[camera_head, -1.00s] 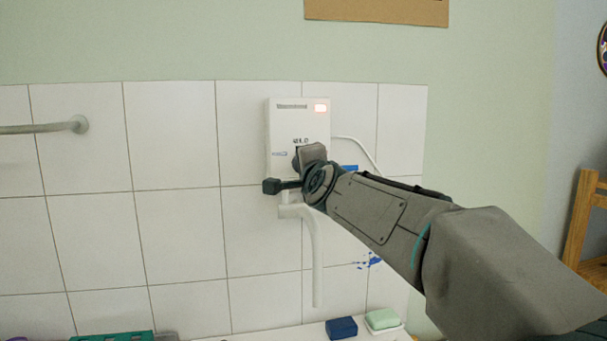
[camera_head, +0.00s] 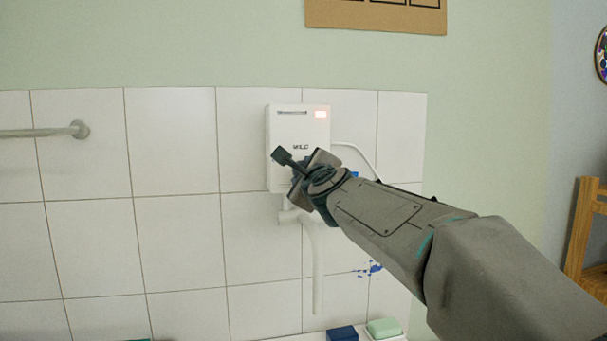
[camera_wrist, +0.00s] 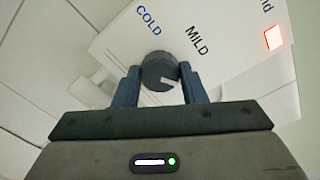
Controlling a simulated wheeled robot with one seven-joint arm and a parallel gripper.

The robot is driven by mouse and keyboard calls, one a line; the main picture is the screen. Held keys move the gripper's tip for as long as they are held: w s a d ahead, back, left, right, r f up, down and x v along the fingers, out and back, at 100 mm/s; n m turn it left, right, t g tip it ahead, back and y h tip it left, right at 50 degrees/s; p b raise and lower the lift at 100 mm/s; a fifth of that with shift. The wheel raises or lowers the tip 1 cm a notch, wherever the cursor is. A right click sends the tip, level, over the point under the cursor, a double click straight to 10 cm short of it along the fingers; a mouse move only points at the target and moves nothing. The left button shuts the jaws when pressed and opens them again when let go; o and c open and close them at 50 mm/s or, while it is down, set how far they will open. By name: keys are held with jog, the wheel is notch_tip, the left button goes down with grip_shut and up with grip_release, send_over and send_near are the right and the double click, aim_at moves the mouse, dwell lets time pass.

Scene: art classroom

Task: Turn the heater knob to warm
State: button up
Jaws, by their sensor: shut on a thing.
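The white heater box (camera_head: 284,128) hangs on the tiled wall, with a lit red lamp at its top right. In the wrist view its face (camera_wrist: 225,55) reads COLD and MILD; no WARM label is visible. The dark round knob (camera_wrist: 158,67) sits between the two blue fingers of my gripper (camera_wrist: 161,76), which is shut on it. A pale mark shows on the knob's lower right part in that view. In the head view my gripper (camera_head: 298,171) is at the box's lower front and hides the knob.
A white pipe (camera_head: 318,265) runs down below the heater, and a white cable leaves its right side. A towel rail (camera_head: 40,132) is at the left. A blue block (camera_head: 342,333) and a green soap (camera_head: 383,328) lie below. A wooden frame (camera_head: 585,230) stands at the right.

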dwell(0.3)
jog(key=o, duration=1)
jog(key=shift+s, duration=0.15)
jog(key=v, duration=1.3)
jog(key=shift+s+d, duration=0.1)
jog(key=shift+s, duration=0.15)
